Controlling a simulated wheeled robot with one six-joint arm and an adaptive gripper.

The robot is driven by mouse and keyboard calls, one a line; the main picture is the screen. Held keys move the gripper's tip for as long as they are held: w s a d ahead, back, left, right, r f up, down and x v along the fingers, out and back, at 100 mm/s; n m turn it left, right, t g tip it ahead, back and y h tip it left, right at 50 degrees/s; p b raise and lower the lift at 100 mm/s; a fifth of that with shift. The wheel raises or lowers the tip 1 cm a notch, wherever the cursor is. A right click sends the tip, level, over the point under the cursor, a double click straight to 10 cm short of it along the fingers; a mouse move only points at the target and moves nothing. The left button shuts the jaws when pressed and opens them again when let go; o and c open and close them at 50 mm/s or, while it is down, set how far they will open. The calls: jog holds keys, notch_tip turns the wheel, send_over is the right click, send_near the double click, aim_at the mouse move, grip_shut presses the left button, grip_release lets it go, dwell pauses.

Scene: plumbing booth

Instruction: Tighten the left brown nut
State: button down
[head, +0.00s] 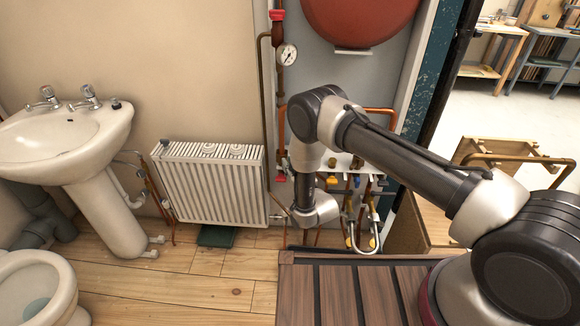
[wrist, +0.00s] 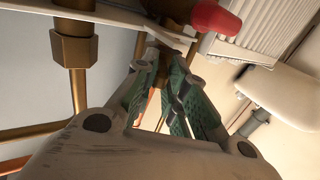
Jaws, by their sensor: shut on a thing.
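My gripper (wrist: 166,68) shows in the wrist view, its green-padded fingers closed together on a small brown part, which I take to be the left brown nut (wrist: 163,72). The fingers hide most of that nut, so I cannot tell its turn. Another brown hex nut (wrist: 74,46) sits on a pipe at the upper left of the wrist view, apart from the fingers.
A red handle (wrist: 215,17) is close to the fingertips in the wrist view. The white radiator (head: 210,186) stands left of my wrist in the head view. Pipes with yellow and blue fittings (head: 360,182) crowd its right side. A slatted brown bench top (head: 340,290) lies in front.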

aim_at(278, 159)
jog(key=a+m+t+h, duration=0.1)
jog(key=h, duration=0.1)
jog(key=a+m+h, duration=0.1)
jog(key=m+h, duration=0.1)
jog(key=shift+s+t, duration=0.35)
jog(key=shift+t, duration=0.05)
jog(key=m+h, duration=0.1)
jog(key=h, duration=0.1)
jog(key=a+m+h, duration=0.1)
jog(key=m+h, duration=0.1)
jog(key=h, duration=0.1)
jog(key=shift+s+a+m+t+h, duration=0.1)
jog(key=shift+a+m+t+h, duration=0.2)
jog(key=shift+a, duration=0.1)
jog(key=m+h, duration=0.1)
jog(key=h, duration=0.1)
jog(key=a+m+g+h, duration=0.1)
jog(key=h, duration=0.1)
jog(key=a+m+h, duration=0.1)
jog(key=m+h, duration=0.1)
jog(key=shift+w+g+h, duration=0.3)
jog(key=shift+h, duration=0.1)
jog(key=shift+w+a+m+g+h, duration=0.25)
jog(key=shift+m+g+h, duration=0.2)
jog(key=shift+m+h, duration=0.3)
jog(key=shift+w+a+m+g+h, duration=0.1)
jog(key=shift+a+m+g+h, duration=0.35)
jog(key=shift+h, duration=0.4)
jog(key=shift+w+r+m, duration=0.1)
jog(key=shift+m, duration=0.2)
